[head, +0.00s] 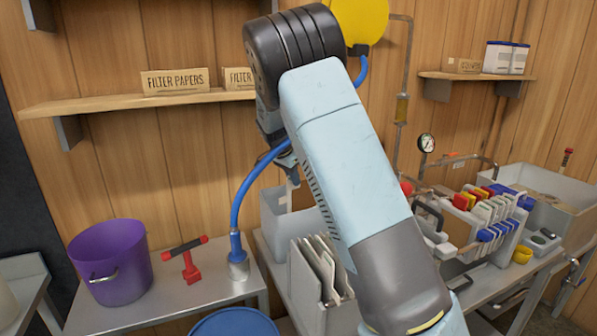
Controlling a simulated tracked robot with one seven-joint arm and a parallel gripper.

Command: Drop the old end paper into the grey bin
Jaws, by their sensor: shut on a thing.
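My gripper (292,178) points down at the upper middle, partly hidden behind my own arm. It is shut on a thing. A small brownish piece (302,196) shows just below the jaws and looks like the old end paper; most of it is hidden by my arm. A grey bin (274,218) stands beneath and behind the gripper, its right part hidden by my arm. Whether the piece is above the rim or inside the bin I cannot tell.
A grey box (307,292) of upright grey sheets stands in front. The filter press (490,220) is at right. A purple bucket (110,262), a red T-handled tool (187,262) and a blue hose (237,215) are on the left bench. A shelf (130,103) crosses the wall.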

